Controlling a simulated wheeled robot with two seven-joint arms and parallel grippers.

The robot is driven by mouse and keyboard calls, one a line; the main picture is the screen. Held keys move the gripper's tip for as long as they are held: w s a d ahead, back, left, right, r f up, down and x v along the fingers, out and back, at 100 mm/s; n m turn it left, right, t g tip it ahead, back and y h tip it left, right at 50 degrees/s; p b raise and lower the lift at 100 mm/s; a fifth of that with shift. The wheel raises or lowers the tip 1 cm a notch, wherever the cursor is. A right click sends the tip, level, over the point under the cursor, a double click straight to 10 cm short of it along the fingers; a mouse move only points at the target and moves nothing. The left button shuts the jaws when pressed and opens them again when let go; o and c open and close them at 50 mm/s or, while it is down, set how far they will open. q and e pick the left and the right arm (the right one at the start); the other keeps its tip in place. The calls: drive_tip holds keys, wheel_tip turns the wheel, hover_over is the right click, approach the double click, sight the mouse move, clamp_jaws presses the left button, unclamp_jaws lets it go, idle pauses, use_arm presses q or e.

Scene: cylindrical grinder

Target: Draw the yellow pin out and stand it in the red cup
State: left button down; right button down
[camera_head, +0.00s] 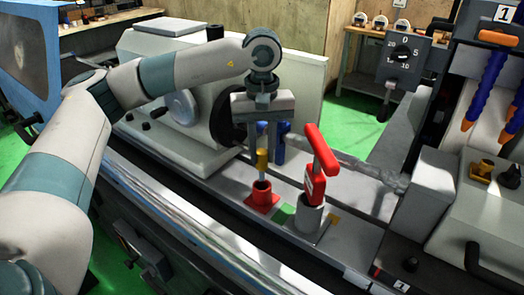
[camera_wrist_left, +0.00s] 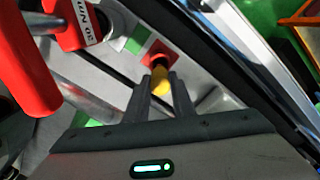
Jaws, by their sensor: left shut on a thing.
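My left gripper (camera_head: 262,155) points down and is shut on the yellow pin (camera_head: 262,160), which hangs upright between the fingertips. The red cup (camera_head: 261,194) on its square red base stands directly below. The pin's lower end reaches the cup's mouth; I cannot tell how far inside it is. In the left wrist view the yellow pin (camera_wrist_left: 160,82) sits between the two dark fingers, with the red cup (camera_wrist_left: 157,54) just beyond its end. My right gripper is not in view.
A red T-handled tool (camera_head: 315,172) stands in a grey holder (camera_head: 308,218) right of the cup. A blue object (camera_head: 279,152) is behind the gripper. A green patch (camera_head: 284,214) lies between cup and holder. The grinder's wheel housing (camera_head: 185,110) is behind left.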

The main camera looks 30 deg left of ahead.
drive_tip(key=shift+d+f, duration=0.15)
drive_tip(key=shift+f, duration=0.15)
use_arm(q)
drive_tip(key=shift+a+f+b, duration=0.1)
drive_tip(key=shift+a+b, duration=0.05)
drive_tip(key=shift+b, duration=0.35)
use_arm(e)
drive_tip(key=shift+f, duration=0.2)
